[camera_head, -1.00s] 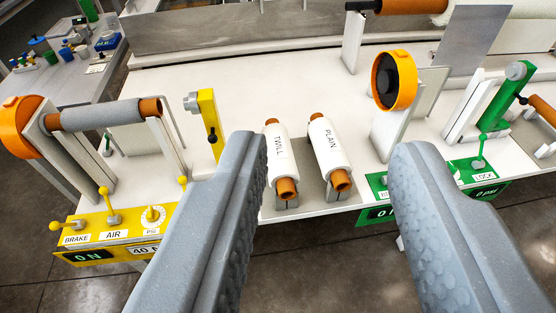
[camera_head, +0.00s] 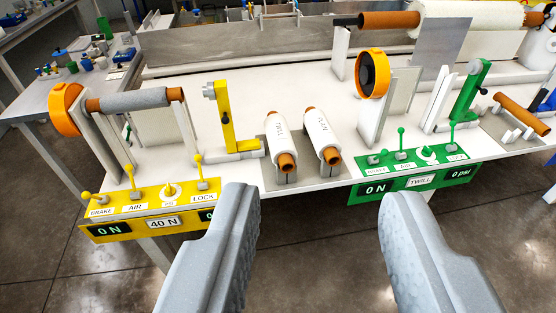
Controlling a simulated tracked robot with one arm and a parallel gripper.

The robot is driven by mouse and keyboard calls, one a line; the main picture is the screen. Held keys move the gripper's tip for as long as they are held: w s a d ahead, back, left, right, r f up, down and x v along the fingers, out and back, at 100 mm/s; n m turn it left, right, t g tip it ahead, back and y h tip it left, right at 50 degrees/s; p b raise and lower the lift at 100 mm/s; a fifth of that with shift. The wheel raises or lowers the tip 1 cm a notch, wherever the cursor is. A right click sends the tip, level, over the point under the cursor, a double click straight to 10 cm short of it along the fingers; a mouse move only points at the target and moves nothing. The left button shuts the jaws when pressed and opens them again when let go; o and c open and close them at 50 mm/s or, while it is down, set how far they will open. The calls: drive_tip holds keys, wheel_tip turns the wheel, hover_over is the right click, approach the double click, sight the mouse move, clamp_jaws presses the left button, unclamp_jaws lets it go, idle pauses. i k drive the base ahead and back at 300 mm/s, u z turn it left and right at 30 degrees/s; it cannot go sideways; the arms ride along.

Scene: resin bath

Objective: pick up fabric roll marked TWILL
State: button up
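The white fabric roll marked TWILL (camera_head: 281,136) lies on an orange-brown core in a grey cradle on the white bench. A similar roll marked PLAIN (camera_head: 318,133) lies just to its right. Both rolls point their near core ends at me. My gripper (camera_head: 318,215) is open and empty, its two grey fingers wide apart. It is in front of the bench's near edge, and the rolls show beyond and between the fingertips. Nothing is between the fingers.
A yellow control panel (camera_head: 150,209) and a yellow post (camera_head: 225,118) stand left of the rolls. A green control panel (camera_head: 415,172), labelled TWILL, is to the right. An orange wheel (camera_head: 372,74) stands behind it. A grey roller (camera_head: 130,100) is at left.

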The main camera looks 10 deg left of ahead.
sight(283, 152)
drive_tip(key=z, duration=0.05)
drive_tip(key=k, duration=0.5)
drive_tip(key=u, duration=0.55)
drive_tip(key=i, duration=1.2)
drive_tip(key=z, duration=0.35)
drive_tip(key=i, duration=1.05)
drive_tip(key=z, duration=0.8)
